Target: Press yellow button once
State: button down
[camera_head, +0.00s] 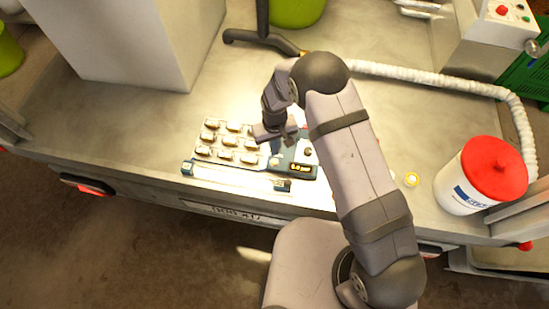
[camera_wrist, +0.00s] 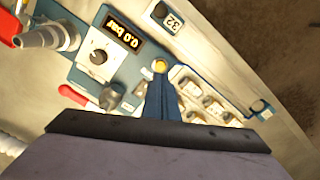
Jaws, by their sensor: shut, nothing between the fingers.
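The blue control panel (camera_head: 283,172) lies on the trailer bed, with a lit display (camera_head: 302,169). In the wrist view the panel (camera_wrist: 82,78) carries a small round yellow button (camera_wrist: 160,66). My gripper (camera_wrist: 161,80) is shut and empty, its blue fingertips pointing just at the near side of the yellow button. I cannot tell whether they touch it. In the head view my gripper (camera_head: 277,138) is over the panel's upper left part, and the yellow button is not clearly visible there.
Several pale blocks (camera_head: 228,141) sit left of the panel. A white bucket with a red lid (camera_head: 480,180) stands at the right. A hose (camera_head: 440,82) runs behind.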

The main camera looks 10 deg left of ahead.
notch_tip(320, 180, up, 4)
jog(key=p, duration=0.2)
jog(key=shift+r+p, duration=0.25)
jog(key=shift+p, duration=0.05)
jog(key=shift+f, duration=0.1)
dwell(0.5)
jog(key=s+d+f+m+b, duration=0.1)
jog(key=s+d+f+b, duration=0.1)
jog(key=d+b, duration=0.4)
jog(key=s+d+f+m+b, duration=0.2)
jog(key=d+b, duration=0.5)
jog(key=b, duration=0.5)
jog(key=s+d+f+m+b, duration=0.1)
jog(key=s+d+f+b, duration=0.3)
jog(key=d+b, duration=0.3)
jog(key=shift+s+f+b, duration=0.2)
jog(key=shift+f+b, duration=0.35)
jog(key=shift+b, duration=1)
jog(key=shift+m, duration=0.9)
jog(key=s+d+f+b, duration=0.1)
jog(key=s+b, duration=0.1)
jog(key=s+d+f+b, duration=0.1)
jog(key=s+f+b, duration=0.1)
jog(key=b, duration=0.1)
jog(key=s+d+f+b, duration=0.2)
jog(key=shift+s+f, duration=0.15)
jog(key=shift+s, duration=0.05)
jog(key=shift+s+d+f+b, duration=0.25)
jog(key=shift+s+b, duration=0.1)
jog(key=shift+b, duration=0.15)
